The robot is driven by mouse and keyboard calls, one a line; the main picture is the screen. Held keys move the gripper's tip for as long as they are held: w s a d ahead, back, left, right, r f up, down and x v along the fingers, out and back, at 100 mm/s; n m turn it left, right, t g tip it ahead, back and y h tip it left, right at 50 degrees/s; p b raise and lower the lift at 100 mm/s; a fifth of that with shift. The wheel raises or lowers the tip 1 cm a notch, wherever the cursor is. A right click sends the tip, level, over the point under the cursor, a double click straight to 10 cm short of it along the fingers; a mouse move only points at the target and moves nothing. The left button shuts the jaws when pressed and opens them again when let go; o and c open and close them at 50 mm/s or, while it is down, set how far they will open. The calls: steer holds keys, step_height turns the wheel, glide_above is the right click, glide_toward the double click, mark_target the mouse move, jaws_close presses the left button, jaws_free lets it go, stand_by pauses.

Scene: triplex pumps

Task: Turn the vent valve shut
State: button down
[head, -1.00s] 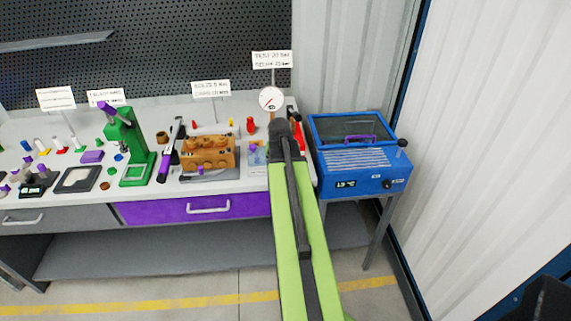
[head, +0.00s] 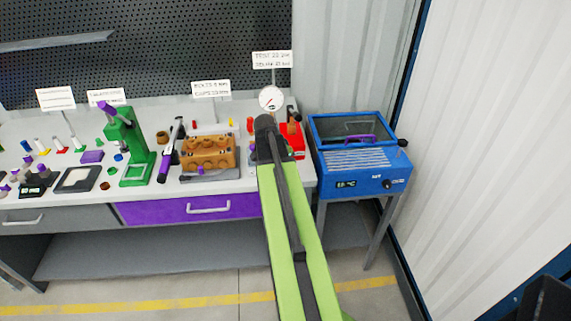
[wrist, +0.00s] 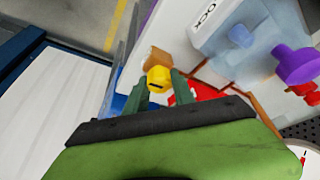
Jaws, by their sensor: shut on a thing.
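A yellow knob with a dark slot, apparently the vent valve (wrist: 159,75), shows in the wrist view between the two green fingers of my gripper (wrist: 160,86). The fingers are shut on it, one on each side. In the head view my arm hides the knob and the fingertips. A red unit (head: 296,152) sits at the right end of the bench, just right of my arm's end, and red surface also shows in the wrist view (wrist: 208,94). The round dial gauge (head: 271,98) stands behind my arm's end.
A grey block with lettering (wrist: 222,32) and a purple knob (wrist: 297,65) are close by in the wrist view. Thin brown pipes run around the gripper. A blue oven-like box (head: 362,160) stands right of the bench. A brown pump block (head: 209,153) sits left.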

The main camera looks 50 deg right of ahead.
steer(key=shift+s, duration=0.1)
steer(key=c, duration=1.1)
jaws_free()
steer(key=shift+o, duration=0.2)
steer(key=shift+r, duration=0.2)
steer(key=p+v, duration=1.6)
steer(key=v, duration=0.1)
